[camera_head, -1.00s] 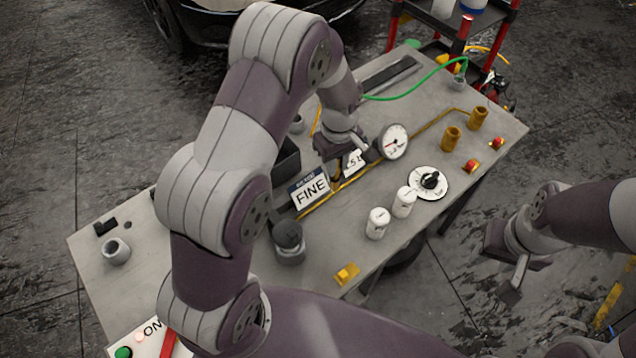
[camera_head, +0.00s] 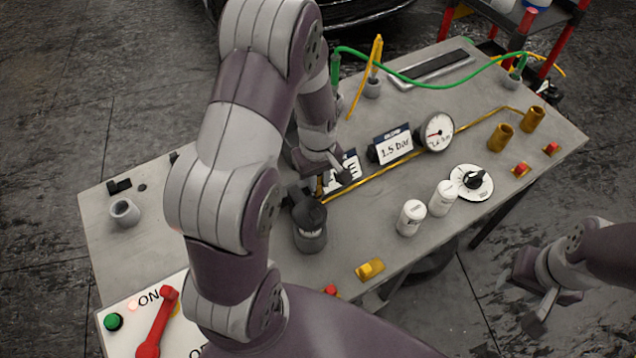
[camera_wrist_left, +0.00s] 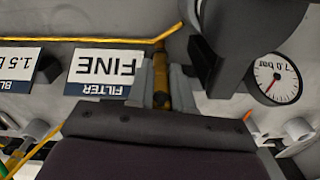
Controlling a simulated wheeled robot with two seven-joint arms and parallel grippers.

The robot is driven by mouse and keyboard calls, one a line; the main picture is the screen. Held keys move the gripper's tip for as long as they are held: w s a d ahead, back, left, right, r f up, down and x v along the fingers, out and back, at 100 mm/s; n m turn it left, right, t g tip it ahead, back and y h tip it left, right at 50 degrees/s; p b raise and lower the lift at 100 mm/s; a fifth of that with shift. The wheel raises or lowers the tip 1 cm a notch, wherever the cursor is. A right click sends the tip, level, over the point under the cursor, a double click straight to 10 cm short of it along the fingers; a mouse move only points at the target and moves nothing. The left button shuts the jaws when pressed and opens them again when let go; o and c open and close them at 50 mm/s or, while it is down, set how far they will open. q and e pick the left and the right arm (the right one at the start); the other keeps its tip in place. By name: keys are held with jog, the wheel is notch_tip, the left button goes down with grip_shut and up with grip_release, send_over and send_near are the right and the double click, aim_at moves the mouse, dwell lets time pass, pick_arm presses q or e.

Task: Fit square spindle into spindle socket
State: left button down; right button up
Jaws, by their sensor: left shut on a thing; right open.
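My left gripper (camera_head: 326,174) is shut on a narrow brass-coloured piece, low over the table beside the FINE sign (camera_head: 350,172). In the left wrist view the brass-coloured piece (camera_wrist_left: 160,82) stands between the two grey fingers; I cannot tell for certain that it is the square spindle. A dark grey cylindrical unit (camera_head: 310,238) stands just in front of the gripper; a dark body also shows close to the fingers in the left wrist view. I cannot make out a spindle socket. My right gripper (camera_head: 538,300) is open and empty, off the table's right front side.
A yellow pipe (camera_head: 375,176) crosses the table. A 1.5 bar sign (camera_head: 394,148), a gauge (camera_head: 437,132), two white canisters (camera_head: 411,218), a dial (camera_head: 472,182) and brass cylinders (camera_head: 501,137) stand to the right. A red lever (camera_head: 155,325) is front left.

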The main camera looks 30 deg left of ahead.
pick_arm(q)
jog(key=c, duration=1)
grip_release()
jog(key=shift+c, duration=0.2)
